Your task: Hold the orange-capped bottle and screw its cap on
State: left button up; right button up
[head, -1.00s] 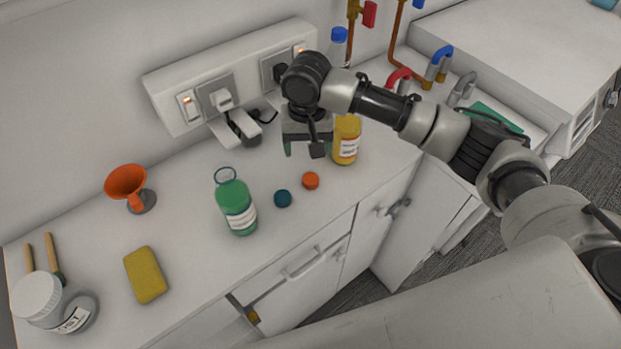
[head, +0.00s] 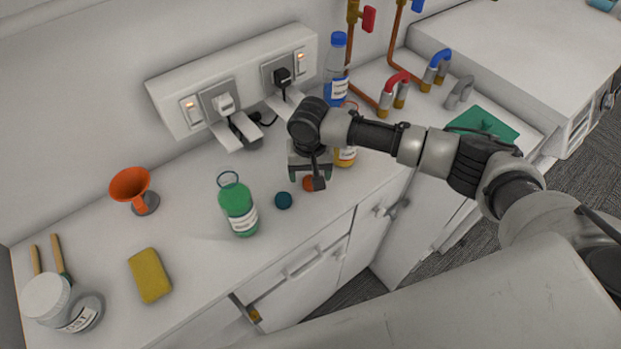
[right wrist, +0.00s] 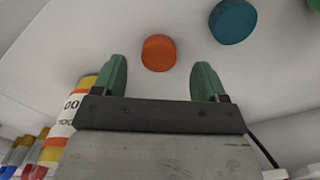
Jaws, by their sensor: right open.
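The orange cap (head: 308,184) lies on the worktop, partly hidden behind my right gripper in the head view. In the right wrist view the orange cap (right wrist: 159,53) lies ahead of and between the two green fingers. My right gripper (head: 309,180) is open and empty, low over the cap; its fingers also show in the right wrist view (right wrist: 160,80). An amber bottle (head: 345,157) stands just behind and right of the gripper, mostly hidden by the arm. It also shows at the left of the right wrist view (right wrist: 80,120). My left gripper is out of view.
A teal cap (head: 283,200) lies left of the orange cap, beside a green bottle (head: 238,207) with an open neck. A sponge (head: 150,275), an orange funnel (head: 130,186) and a jar (head: 62,303) stand further left. A blue-capped bottle (head: 337,75) stands behind.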

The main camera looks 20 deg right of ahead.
jog(key=shift+f, duration=1.3)
jog(key=shift+c, duration=0.2)
jog(key=c, duration=1)
